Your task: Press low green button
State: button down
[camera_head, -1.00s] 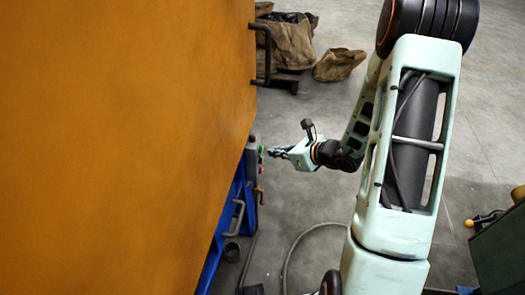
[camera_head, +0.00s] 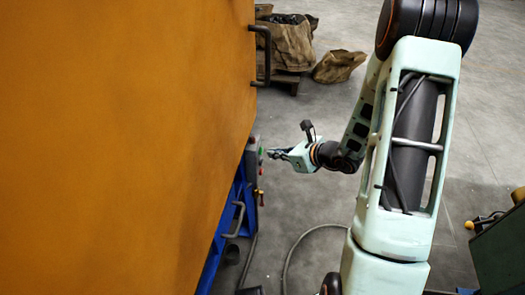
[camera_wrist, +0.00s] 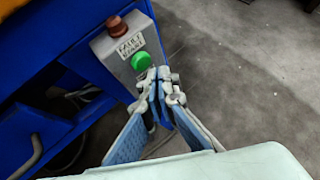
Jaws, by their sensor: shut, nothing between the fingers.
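A grey control box (camera_wrist: 120,68) is fixed to the blue frame in the wrist view. A green button (camera_wrist: 141,61) sits on its lower part, below a white label with dark lettering and a dark red button (camera_wrist: 117,26). My gripper (camera_wrist: 162,82) is shut and empty, its fingertips just beside and below the green button in that picture. I cannot tell whether they touch it. In the head view the control box (camera_head: 251,154) is at the edge of the orange machine, and my gripper (camera_head: 271,153) points left at it, very close.
The big orange panel (camera_head: 110,140) fills the left of the head view. A dark handle (camera_head: 266,55) and a lower grey handle (camera_head: 236,220) stick out from the machine. Brown sacks (camera_head: 288,42) lie at the back. A hose (camera_head: 300,245) runs over open grey floor.

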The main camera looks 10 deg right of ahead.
jog(key=shift+a, duration=0.1)
dwell(0.4)
jog(key=shift+w+a+b, duration=0.15)
jog(key=shift+a+b, duration=0.15)
jog(key=shift+b, duration=0.05)
jog(key=shift+w+a, duration=0.15)
jog(key=shift+a, duration=0.3)
dwell(0.8)
jog(key=shift+d, duration=0.1)
jog(key=shift+s+d, duration=0.3)
jog(key=shift+d, duration=0.45)
jog(key=shift+s+d, duration=0.25)
jog(key=shift+d, duration=0.55)
jog(key=shift+s+d, duration=0.25)
jog(key=shift+d, duration=0.55)
jog(key=shift+s+d, duration=0.25)
jog(key=shift+d, duration=0.55)
